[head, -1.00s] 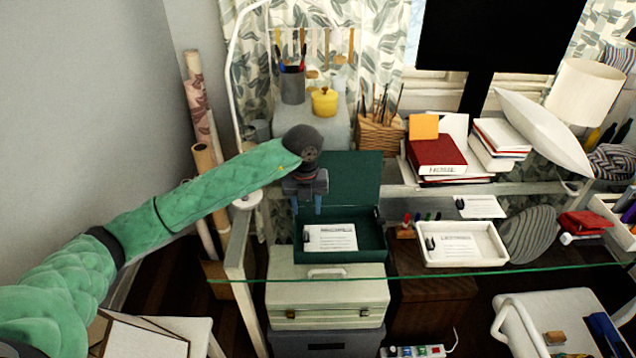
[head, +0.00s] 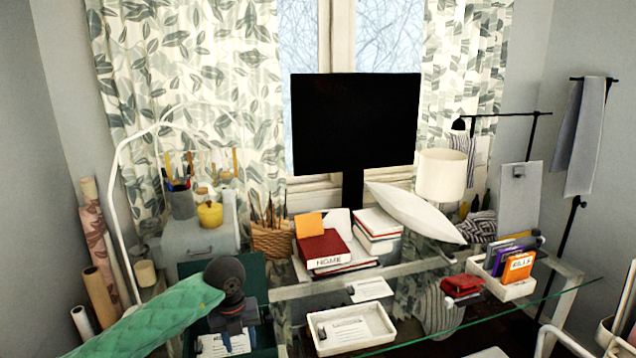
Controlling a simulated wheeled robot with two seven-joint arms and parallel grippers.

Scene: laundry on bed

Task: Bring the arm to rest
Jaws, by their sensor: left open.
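My left arm, in a green quilted sleeve, comes in from the bottom left of the head view. Its left gripper (head: 235,338) points down over the dark green open box (head: 266,333) on the glass desk. The jaws are open, and I see nothing held between them. A white labelled card (head: 213,347) lies in the box behind and below the fingers. The gripper and wrist hide part of the box. Whether the fingertips touch anything is not clear. My right gripper is out of view.
A white tray (head: 375,338) with a card stands right of the box. Books (head: 325,246), a wicker basket (head: 270,240) and a monitor (head: 355,122) stand behind. A white lamp arm (head: 121,215) rises at left. A tray of folders (head: 494,288) is at right.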

